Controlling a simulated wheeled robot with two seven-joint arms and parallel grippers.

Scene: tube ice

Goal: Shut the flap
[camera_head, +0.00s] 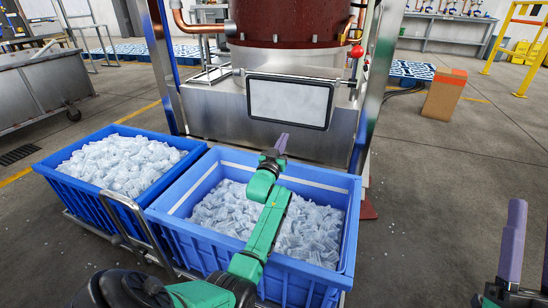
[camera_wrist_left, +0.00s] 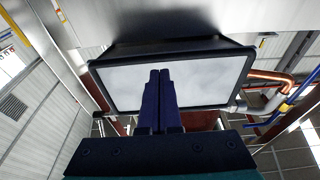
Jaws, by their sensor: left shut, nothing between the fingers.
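The flap (camera_head: 289,103) is a pale rectangular panel in a black frame on the front of the steel machine. It also fills the middle of the left wrist view (camera_wrist_left: 205,82), with a dark band along its upper edge. My left gripper (camera_head: 282,138) is shut and empty, just below the flap's lower edge in the head view. Its closed purple fingers (camera_wrist_left: 160,75) overlap the panel in the left wrist view; contact is unclear. My right gripper (camera_head: 531,214) is at the lower right edge, fingers apart, partly cut off.
A blue crate of tube ice (camera_head: 357,205) stands under my left arm, in front of the machine. A second blue crate of ice (camera_head: 60,190) is to its left. A cardboard box (camera_head: 443,95) stands back right. The floor on the right is mostly clear.

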